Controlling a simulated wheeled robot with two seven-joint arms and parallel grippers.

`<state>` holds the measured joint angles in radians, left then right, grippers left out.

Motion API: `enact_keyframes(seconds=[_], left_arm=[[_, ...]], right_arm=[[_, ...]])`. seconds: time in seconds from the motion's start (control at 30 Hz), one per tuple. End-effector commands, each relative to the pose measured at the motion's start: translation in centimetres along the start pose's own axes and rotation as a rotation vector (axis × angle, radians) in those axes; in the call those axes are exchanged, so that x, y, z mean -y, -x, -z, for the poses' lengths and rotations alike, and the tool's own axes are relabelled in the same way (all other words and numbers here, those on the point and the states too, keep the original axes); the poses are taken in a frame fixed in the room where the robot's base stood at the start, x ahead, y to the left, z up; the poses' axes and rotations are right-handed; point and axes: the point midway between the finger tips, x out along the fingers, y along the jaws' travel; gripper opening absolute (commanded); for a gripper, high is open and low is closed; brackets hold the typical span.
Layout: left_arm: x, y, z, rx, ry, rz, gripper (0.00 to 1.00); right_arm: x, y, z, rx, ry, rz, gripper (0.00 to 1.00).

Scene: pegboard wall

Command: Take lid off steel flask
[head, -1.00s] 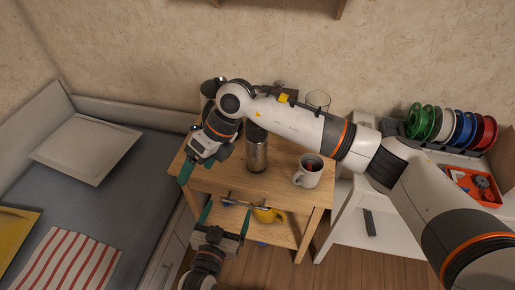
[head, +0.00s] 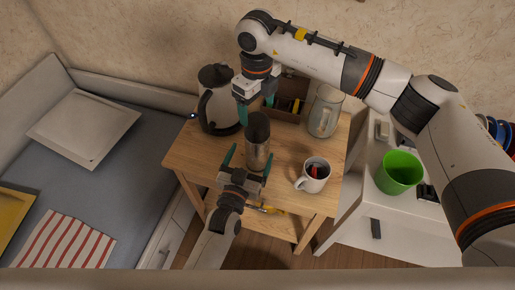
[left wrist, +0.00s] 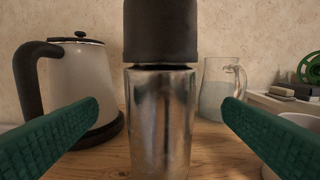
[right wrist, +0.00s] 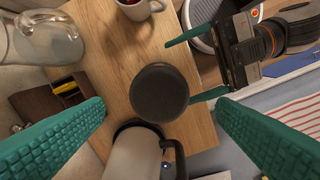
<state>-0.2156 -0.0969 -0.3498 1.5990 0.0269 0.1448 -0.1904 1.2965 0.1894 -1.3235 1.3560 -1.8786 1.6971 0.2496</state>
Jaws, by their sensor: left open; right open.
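The steel flask (head: 257,153) stands upright on the small wooden table, with its dark lid (head: 257,126) on top. The left wrist view shows the steel body (left wrist: 162,120) and the dark lid (left wrist: 160,30) straight ahead. My left gripper (head: 248,164) is open, its green fingers on either side of the flask body, apart from it. My right gripper (head: 256,108) is open above and behind the flask. In the right wrist view the lid (right wrist: 159,92) is seen from above, between and beyond the open fingers.
A kettle (head: 217,112) stands left of the flask. A white mug (head: 314,176) is to the right, and a glass pitcher (head: 325,110) and a brown box (head: 289,98) are behind. A green cup (head: 399,172) stands on the white cabinet. A bed lies to the left.

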Motion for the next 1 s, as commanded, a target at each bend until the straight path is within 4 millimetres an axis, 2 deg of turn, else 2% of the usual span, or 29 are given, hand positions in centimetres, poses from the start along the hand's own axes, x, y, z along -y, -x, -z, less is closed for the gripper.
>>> enact_keyframes(seconds=[0.1, 0.3, 0.5, 0.73, 0.77, 1.0], left_arm=[[0.0, -2.4, -0.1, 0.002, 0.0, 0.0, 0.9], [0.0, -5.0, 0.0, 0.001, 0.0, 0.0, 0.9], [0.0, -6.0, 0.0, -0.001, 0.001, 0.0, 0.9], [0.0, -6.0, 0.0, -0.001, 0.001, 0.0, 0.9], [0.0, -6.0, 0.0, -0.001, 0.001, 0.0, 0.88], [0.0, -6.0, 0.0, -0.001, 0.001, 0.0, 0.49]], right_arm=[[0.0, 0.0, 0.0, 0.0, 0.0, 0.001, 0.8], [0.0, 0.0, 0.0, 0.0, 0.0, 0.001, 0.8], [0.0, 0.0, 0.0, -0.001, 0.0, 0.001, 0.8], [0.0, 0.0, 0.0, -0.001, 0.0, 0.001, 0.8], [0.0, 0.0, 0.0, -0.001, 0.0, 0.001, 0.8], [0.0, 0.0, 0.0, 0.0, 0.0, 0.001, 0.8]])
